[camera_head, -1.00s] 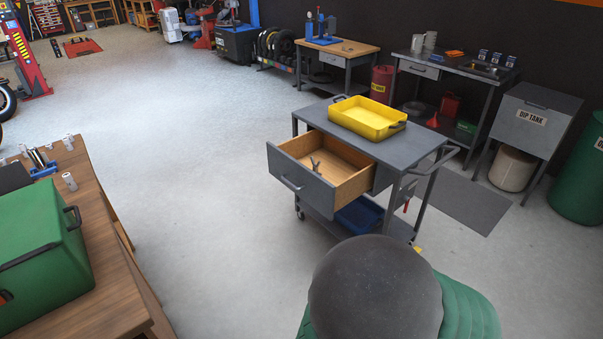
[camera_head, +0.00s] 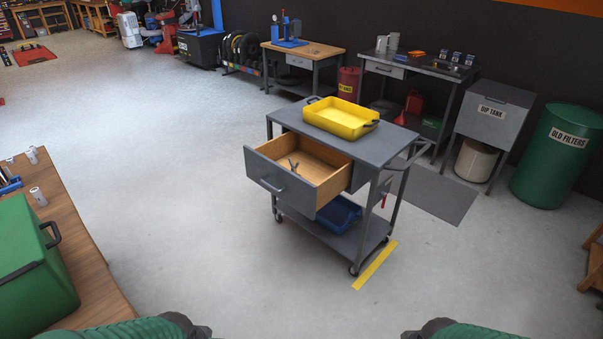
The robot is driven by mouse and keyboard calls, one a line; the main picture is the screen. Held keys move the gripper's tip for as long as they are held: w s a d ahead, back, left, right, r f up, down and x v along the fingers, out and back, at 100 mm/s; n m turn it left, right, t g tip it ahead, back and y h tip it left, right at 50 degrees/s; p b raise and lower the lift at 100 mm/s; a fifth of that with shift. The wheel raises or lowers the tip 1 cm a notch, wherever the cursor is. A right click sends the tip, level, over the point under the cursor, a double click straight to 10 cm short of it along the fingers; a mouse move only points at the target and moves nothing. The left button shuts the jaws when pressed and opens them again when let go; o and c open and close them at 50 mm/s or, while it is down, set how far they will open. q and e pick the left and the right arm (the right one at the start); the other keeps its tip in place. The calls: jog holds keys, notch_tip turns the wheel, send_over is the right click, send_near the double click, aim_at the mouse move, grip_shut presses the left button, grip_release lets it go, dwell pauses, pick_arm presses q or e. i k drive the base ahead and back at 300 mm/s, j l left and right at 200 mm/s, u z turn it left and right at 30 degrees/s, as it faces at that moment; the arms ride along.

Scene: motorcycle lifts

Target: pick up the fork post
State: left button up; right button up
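I cannot pick out a fork post with certainty. A small grey metal piece (camera_head: 293,165) lies in the open drawer (camera_head: 268,184) of the grey cart, too small to name. Short silvery cylinders (camera_head: 38,196) stand on the wooden bench at the left, and I cannot tell whether one is the post. My two green-sleeved arms show at the bottom edge, left and right of the middle, with dark ends. Neither gripper's fingers show. No part of my arms touches the cart or the bench.
The grey cart (camera_head: 384,150) carries a yellow tray (camera_head: 341,118) on top and a blue bin (camera_head: 338,214) below. A green case (camera_head: 35,262) sits on the wooden bench (camera_head: 84,252). A dip tank (camera_head: 497,113) and green drum (camera_head: 556,160) stand right.

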aim_at(294, 168)
jog(key=u, duration=0.1)
jog(key=i+l, duration=0.25)
jog(key=i, duration=0.15)
jog(key=i+l, duration=0.2)
jog(key=i, duration=0.25)
jog(key=i+j+z, duration=0.1)
jog(key=i+j, duration=0.15)
jog(key=i, duration=0.25)
jog(key=i+j+z, duration=0.1)
jog(key=i+j, duration=0.15)
jog(key=i, duration=0.2)
jog(key=i+j+z, duration=0.1)
jog(key=i+j, duration=0.2)
jog(key=i, duration=0.2)
jog(key=i+j, duration=0.15)
jog(key=j, duration=0.2)
jog(key=i+j, duration=0.15)
jog(key=j, duration=0.2)
jog(key=i+j+z, duration=0.1)
jog(key=j, duration=0.25)
jog(key=i+j, duration=0.15)
jog(key=j, duration=0.2)
jog(key=i+j, duration=0.15)
jog(key=j, duration=0.2)
